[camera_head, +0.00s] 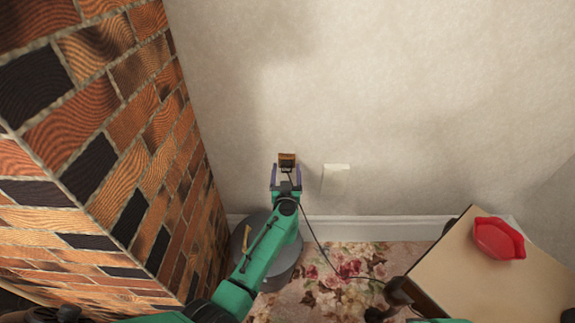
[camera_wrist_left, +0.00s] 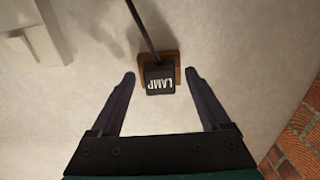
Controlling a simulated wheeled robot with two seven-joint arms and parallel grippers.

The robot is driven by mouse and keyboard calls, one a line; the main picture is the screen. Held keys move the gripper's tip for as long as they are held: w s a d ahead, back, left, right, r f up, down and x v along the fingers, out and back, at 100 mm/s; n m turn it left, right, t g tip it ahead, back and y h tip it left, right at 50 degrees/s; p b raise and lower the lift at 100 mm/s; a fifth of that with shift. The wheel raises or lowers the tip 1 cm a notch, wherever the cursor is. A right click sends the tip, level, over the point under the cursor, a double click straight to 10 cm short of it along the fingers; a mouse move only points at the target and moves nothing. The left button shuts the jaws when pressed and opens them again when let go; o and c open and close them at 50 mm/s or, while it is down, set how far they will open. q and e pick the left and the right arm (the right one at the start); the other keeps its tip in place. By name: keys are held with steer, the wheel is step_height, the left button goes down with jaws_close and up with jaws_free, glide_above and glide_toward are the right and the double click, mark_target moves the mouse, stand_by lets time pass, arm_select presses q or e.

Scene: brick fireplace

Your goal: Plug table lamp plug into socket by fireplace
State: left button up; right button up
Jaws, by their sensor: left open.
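The black lamp plug (camera_wrist_left: 159,80), lettered LAMP, sits against a brown socket plate (camera_wrist_left: 174,59) on the wall in the left wrist view. I cannot tell how deep its prongs sit. A dark cord (camera_wrist_left: 143,27) runs from it. In the head view the brown plate (camera_head: 287,158) is just beyond the fingertips of my left gripper (camera_head: 287,172). My left gripper (camera_wrist_left: 160,82) is open, one finger on each side of the plug, with gaps showing. The cord (camera_head: 316,237) trails down to the right. Dark parts at the bottom right may belong to my right arm; its jaws are unclear.
A white wall plate (camera_head: 335,179) is right of the socket. The brick fireplace (camera_head: 110,150) stands close at left. A grey round object (camera_head: 282,272) is under my left arm. At right is a table (camera_head: 480,280) bearing a red object (camera_head: 499,239). A floral rug (camera_head: 345,270) covers the floor.

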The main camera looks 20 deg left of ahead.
mark_target(287, 170)
arm_select(q)
jaws_close()
steer(key=shift+p+v, duration=0.95)
steer(key=shift+v, duration=0.6)
steer(key=shift+p+v, duration=0.7)
steer(key=shift+v, duration=0.75)
